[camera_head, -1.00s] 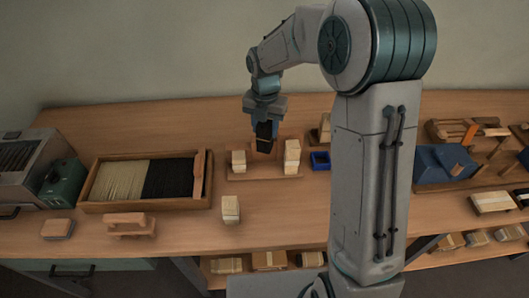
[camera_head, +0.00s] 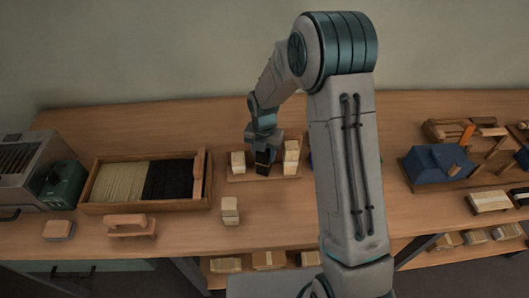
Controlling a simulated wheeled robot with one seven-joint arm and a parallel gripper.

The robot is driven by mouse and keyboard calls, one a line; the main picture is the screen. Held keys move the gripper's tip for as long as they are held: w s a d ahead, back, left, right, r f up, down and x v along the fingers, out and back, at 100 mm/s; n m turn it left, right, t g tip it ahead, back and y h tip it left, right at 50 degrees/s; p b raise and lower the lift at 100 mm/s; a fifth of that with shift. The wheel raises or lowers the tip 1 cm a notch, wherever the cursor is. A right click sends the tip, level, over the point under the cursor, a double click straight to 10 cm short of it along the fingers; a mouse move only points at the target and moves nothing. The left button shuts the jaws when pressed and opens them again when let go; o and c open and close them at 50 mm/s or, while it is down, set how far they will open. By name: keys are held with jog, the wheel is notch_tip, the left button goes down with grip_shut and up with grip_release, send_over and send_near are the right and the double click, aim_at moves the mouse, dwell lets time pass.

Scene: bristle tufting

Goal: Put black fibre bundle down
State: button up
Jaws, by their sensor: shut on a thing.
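My gripper (camera_head: 264,150) points down over the small wooden stand (camera_head: 240,178) at the back middle of the bench. It is shut on a black fibre bundle (camera_head: 263,161), which hangs upright between two pale bundles. The left pale bundle (camera_head: 238,163) and the right pale bundle (camera_head: 291,158) stand on the same stand. The black bundle's lower end is at about the level of the stand; I cannot tell whether it touches. More black fibres (camera_head: 168,180) lie in the right part of a wooden tray (camera_head: 135,207), with pale fibres (camera_head: 120,181) on the left.
A pale block (camera_head: 230,210) stands alone in front of the stand. A wooden handled tool (camera_head: 130,226) and a brush (camera_head: 58,230) lie before the tray. A blue machine (camera_head: 436,164) stands to the right. My arm hides the bench between.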

jog(key=shift+f, duration=0.2)
jog(key=o, duration=1)
jog(key=shift+r, duration=0.1)
notch_tip(320, 180, up, 12)
jog(key=b, duration=0.1)
jog(key=s+d+r+m+t, duration=0.1)
jog(key=s+d+r+m, duration=0.2)
jog(key=s+m, duration=0.5)
jog(key=s+d+r+m+t, duration=0.1)
jog(key=s+d+r+m, duration=0.2)
jog(key=s+m, duration=0.5)
jog(key=s+d+r+m+t, duration=0.1)
jog(key=s+d+r+m, duration=0.2)
jog(key=s+m, duration=0.5)
jog(key=shift+s+d+r+m, duration=0.25)
jog(key=shift+d+m, duration=0.65)
jog(key=shift+m, duration=2.9)
